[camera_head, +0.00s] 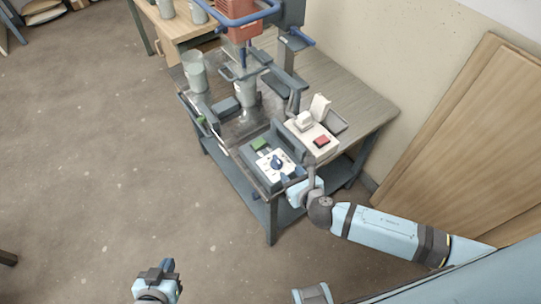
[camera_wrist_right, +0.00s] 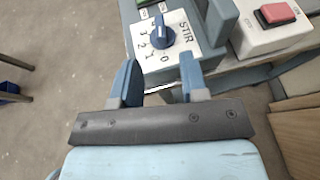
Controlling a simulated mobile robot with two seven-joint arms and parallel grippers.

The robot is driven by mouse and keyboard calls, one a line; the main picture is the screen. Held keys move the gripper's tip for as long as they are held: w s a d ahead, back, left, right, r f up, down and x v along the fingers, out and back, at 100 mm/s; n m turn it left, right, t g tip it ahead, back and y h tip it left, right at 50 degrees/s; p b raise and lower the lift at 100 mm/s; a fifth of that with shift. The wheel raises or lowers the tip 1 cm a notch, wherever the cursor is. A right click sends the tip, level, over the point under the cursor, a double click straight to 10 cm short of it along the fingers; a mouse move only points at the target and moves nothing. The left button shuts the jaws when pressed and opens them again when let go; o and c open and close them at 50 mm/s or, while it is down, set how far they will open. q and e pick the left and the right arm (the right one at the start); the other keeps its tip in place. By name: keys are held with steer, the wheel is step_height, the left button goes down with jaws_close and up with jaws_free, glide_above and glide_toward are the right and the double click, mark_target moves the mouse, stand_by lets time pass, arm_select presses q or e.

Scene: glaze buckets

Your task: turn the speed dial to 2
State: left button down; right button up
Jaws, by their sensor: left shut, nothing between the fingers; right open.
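The speed dial (camera_head: 277,162) is a blue knob on a white plate at the front of the bench-top machine. In the right wrist view the dial (camera_wrist_right: 163,36) has a raised ridge running roughly up and down. My left gripper (camera_head: 160,268) is shut and empty, low over the floor, far from the bench.
A white box with a red button (camera_head: 321,141) stands right of the dial, and a green button (camera_head: 259,144) sits behind it. A dark block (camera_wrist_right: 222,20) rises close beside the plate. Grey buckets (camera_head: 194,72) stand further back. Wooden boards (camera_head: 465,140) lean on the right wall.

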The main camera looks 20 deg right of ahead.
mark_target(276, 158)
steer(key=x, duration=1.1)
steer(key=shift+w+a+f+b, duration=0.1)
steer(key=shift+w+f+b, duration=0.1)
steer(key=shift+w+b, duration=0.15)
steer(key=shift+c, duration=0.2)
jaws_close()
